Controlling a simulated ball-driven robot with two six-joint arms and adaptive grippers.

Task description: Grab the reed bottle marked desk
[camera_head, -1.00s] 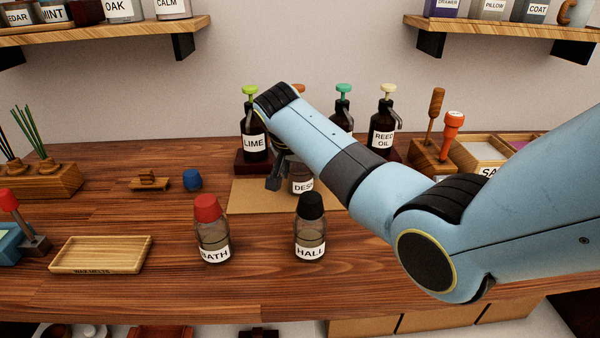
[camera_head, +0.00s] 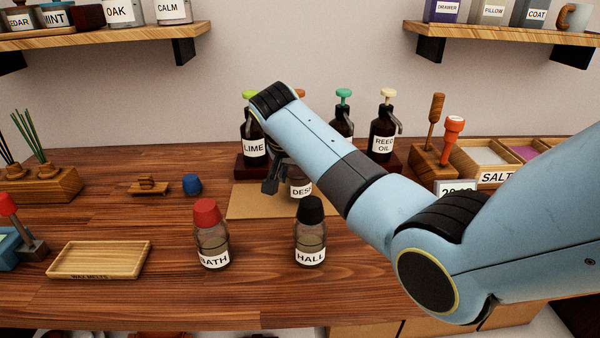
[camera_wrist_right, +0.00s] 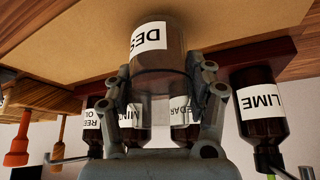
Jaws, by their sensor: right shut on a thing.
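The reed bottle marked DESK (camera_head: 301,190) is a clear glass bottle with a white label. It stands on a tan mat (camera_head: 250,203), mostly hidden behind my right arm in the head view. In the wrist view the bottle (camera_wrist_right: 158,65) appears upside down between the two grey fingers. My right gripper (camera_head: 273,184) is shut on it; in the wrist view the gripper (camera_wrist_right: 164,88) has a finger against each side. My left gripper is not in view.
The BATH bottle (camera_head: 211,240) with a red cap and HALL bottle (camera_head: 310,238) with a black cap stand in front. Dark pump bottles, LIME (camera_head: 254,148) and REED OIL (camera_head: 382,142) among them, stand behind. A wooden tray (camera_head: 98,260) lies left.

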